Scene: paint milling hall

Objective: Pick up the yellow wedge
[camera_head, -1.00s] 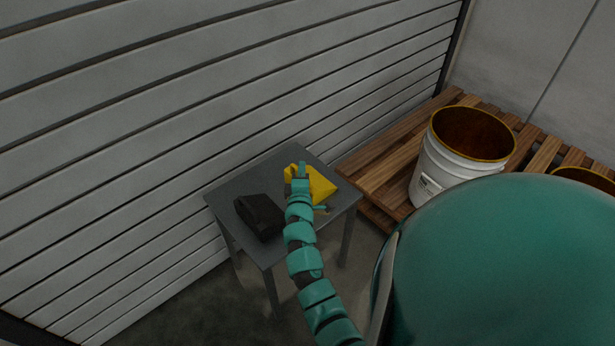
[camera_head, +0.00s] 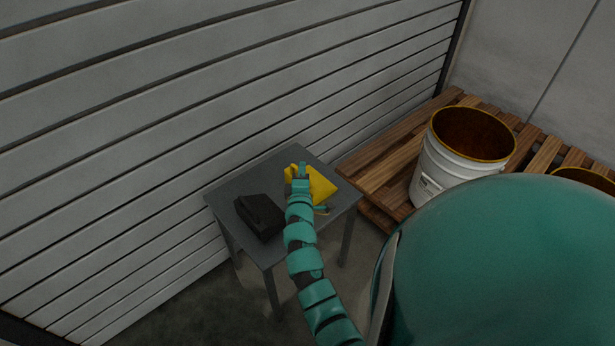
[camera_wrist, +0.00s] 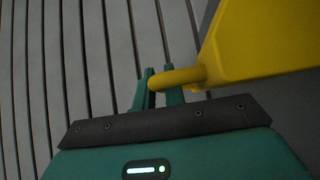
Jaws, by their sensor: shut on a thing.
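The yellow wedge (camera_head: 320,186) is over the right half of the small grey table (camera_head: 286,160) in the head view. I cannot tell whether it touches the tabletop. My teal gripper (camera_head: 299,173) is at its left end, and my arm partly hides it. In the wrist view, the wedge (camera_wrist: 262,42) fills the upper right, with a rounded yellow handle sticking out to the left. My gripper's fingers (camera_wrist: 159,88) are shut on that handle, one finger on each side of it.
A black block-like object (camera_head: 259,216) lies on the table left of my arm. A slatted grey wall (camera_head: 150,120) stands behind the table. A wooden pallet (camera_head: 375,170) at the right carries a white bucket (camera_head: 447,178) and part of another. The table's back corner is bare.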

